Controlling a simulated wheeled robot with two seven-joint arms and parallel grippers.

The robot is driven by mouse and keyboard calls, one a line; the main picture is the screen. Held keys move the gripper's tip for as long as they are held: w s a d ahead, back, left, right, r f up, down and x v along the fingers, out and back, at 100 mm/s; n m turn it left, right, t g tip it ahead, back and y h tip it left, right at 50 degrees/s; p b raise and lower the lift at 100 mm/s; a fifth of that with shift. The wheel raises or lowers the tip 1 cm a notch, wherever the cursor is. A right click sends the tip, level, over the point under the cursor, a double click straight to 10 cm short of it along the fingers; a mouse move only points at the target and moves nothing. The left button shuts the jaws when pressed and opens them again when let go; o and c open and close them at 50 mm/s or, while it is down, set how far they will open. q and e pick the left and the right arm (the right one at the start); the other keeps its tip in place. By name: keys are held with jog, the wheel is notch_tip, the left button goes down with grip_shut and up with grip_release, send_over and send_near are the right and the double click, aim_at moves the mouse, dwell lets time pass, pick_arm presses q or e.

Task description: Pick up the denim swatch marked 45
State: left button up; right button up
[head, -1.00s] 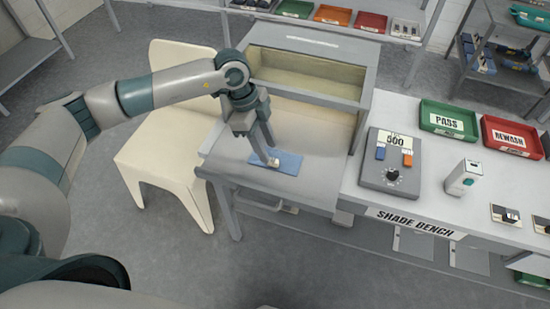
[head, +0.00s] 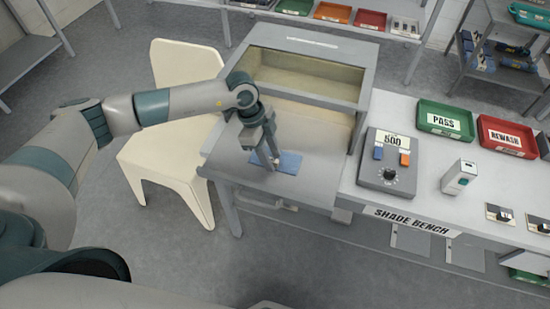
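A blue denim swatch (head: 290,162) lies on the grey ledge at the front of the box-like washer. My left gripper (head: 272,164) points down over the swatch, with its fingertips at or just above the cloth. The fingers hide the middle of the swatch, and its number cannot be read. I cannot tell whether the fingers are apart or closed on the cloth. My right gripper is not in view.
The washer (head: 309,48) has an open front behind the swatch. A shade bench (head: 412,225) on the right holds a grey meter (head: 389,178), a PASS tray (head: 446,136) and a REWASH tray (head: 507,153). A cream chair (head: 165,150) stands left.

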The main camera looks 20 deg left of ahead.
aim_at(275, 160)
pick_arm(q)
grip_shut()
jog(key=shift+r, duration=0.1)
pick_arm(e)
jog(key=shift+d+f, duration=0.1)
